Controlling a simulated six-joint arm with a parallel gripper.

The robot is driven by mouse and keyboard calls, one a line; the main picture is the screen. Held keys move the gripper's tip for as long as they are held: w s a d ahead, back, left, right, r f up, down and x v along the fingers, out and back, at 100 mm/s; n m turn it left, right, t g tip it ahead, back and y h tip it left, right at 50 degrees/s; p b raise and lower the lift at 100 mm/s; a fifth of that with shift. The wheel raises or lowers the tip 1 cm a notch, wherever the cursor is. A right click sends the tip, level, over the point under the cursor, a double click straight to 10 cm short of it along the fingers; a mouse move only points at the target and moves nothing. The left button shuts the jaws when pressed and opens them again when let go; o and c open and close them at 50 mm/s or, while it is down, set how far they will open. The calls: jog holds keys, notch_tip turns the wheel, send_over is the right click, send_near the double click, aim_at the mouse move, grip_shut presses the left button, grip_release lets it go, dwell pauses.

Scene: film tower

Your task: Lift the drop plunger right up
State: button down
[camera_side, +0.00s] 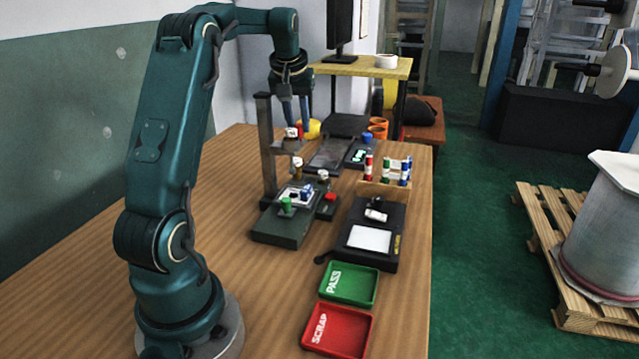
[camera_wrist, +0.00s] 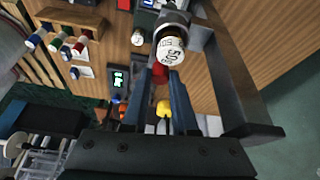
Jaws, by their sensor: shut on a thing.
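The drop plunger shows a white weight (camera_side: 291,132) with a red knob, beside the dark upright column (camera_side: 265,145) of the drop stand. In the wrist view its white end (camera_wrist: 170,50) is marked "50g", with the red knob (camera_wrist: 160,77) between my fingers. My gripper (camera_side: 298,124) points down from above, shut on the plunger's red knob. The stand's dark base (camera_side: 278,228) bears a white plate with small green and blue pieces. The plunger is held well above that plate. The fingers hide part of the knob.
A wooden rack (camera_side: 384,188) of coloured spools stands right of the stand. A scale (camera_side: 369,238), a green PASS tray (camera_side: 348,285) and a red SCRAP tray (camera_side: 338,329) lie toward the front. The stand's column and arm are close beside my gripper.

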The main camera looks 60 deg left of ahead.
jog(key=shift+r, duration=2.75)
jog(key=c, duration=0.7)
grip_release()
jog(key=shift+r, duration=0.1)
jog(key=shift+v, duration=2.4)
